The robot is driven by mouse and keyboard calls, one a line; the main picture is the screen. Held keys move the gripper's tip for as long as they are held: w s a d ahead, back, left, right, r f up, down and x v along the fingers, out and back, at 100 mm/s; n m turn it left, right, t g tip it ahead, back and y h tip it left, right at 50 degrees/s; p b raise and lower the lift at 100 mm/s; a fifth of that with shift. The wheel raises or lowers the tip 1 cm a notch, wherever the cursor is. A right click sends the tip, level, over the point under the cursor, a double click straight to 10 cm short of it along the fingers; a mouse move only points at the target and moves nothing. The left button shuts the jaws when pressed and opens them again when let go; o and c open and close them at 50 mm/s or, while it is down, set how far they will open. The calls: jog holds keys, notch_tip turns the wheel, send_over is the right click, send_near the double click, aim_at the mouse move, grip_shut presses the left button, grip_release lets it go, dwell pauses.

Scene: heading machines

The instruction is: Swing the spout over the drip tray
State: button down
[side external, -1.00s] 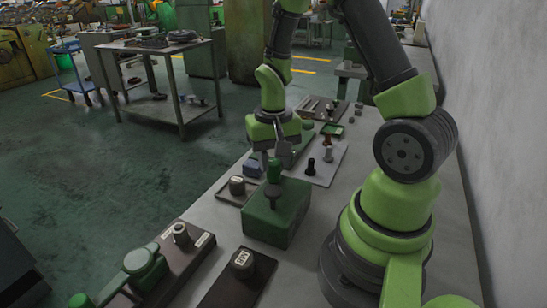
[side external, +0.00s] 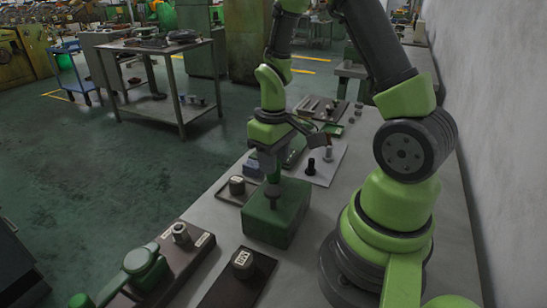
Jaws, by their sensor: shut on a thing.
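A green block (side external: 276,222) stands on the grey bench in front of my gripper, with a dark round fitting (side external: 273,193) on top. A green upright piece (side external: 273,175) rises from this fitting; I take it to be part of the spout, but its shape is mostly hidden. My gripper (side external: 271,168) points down over the block and is shut on this green upright piece. The fingers hide its upper end.
A flat plate with a dark knob (side external: 237,186) and a small blue block (side external: 252,168) sit left of the gripper. A light plate with upright pegs (side external: 311,166) lies to the right. Dark plates with knobs (side external: 242,262) are in front. A wall stands at right.

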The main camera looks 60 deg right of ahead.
jog(key=n, duration=0.5)
jog(key=shift+n, duration=0.3)
jog(key=n, duration=0.5)
dwell(0.4)
jog(key=c, duration=0.8)
grip_release()
notch_tip(320, 180, up, 10)
jog(key=shift+r, duration=0.1)
jog(key=s+a+r+m+t, duration=0.2)
jog(key=a+r+m, duration=0.1)
jog(key=a+m, duration=0.1)
jog(key=s+a+r+m+t+y, duration=0.1)
jog(key=s+a+r+m+t, duration=0.1)
jog(key=s+a+r+m, duration=0.1)
jog(key=s+a+r+m+t+y, duration=0.1)
jog(key=s+a+r+m+t, duration=0.2)
jog(key=a+r+m, duration=0.1)
jog(key=shift+s+a+r+m, duration=0.25)
jog(key=shift+a+m, duration=0.15)
jog(key=shift+m, duration=0.5)
